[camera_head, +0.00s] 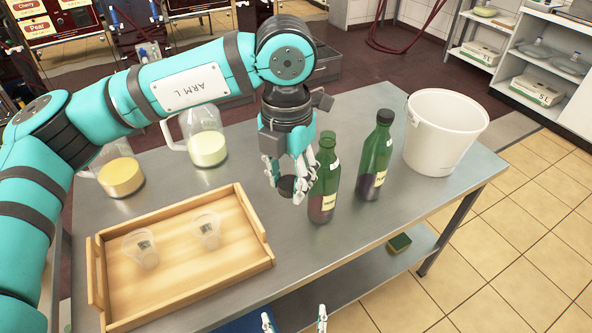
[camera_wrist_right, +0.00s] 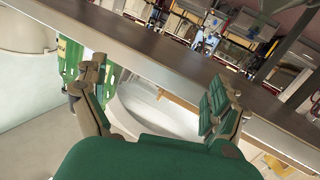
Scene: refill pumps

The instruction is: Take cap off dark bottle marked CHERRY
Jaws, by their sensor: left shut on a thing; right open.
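Two dark green bottles stand upright on the metal table in the head view. The left bottle (camera_head: 323,190) shows a bare green mouth with no cap on it. The right bottle (camera_head: 376,158) wears a black cap (camera_head: 385,116). Both have pale labels, whose words are too small to read surely. My left gripper (camera_head: 291,186) is just left of the left bottle, shut on a dark round cap (camera_head: 287,187), below the height of the bottle's mouth. My right gripper (camera_head: 294,322) is open and empty at the bottom edge; its spread fingers also show in the right wrist view (camera_wrist_right: 155,85).
A white bucket (camera_head: 444,134) stands right of the bottles. A wooden tray (camera_head: 182,283) with two clear cups (camera_head: 207,230) lies at the front left. Jugs of yellowish (camera_head: 121,177) and cream liquid (camera_head: 207,148) stand behind it. The tabletop in front of the bottles is clear.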

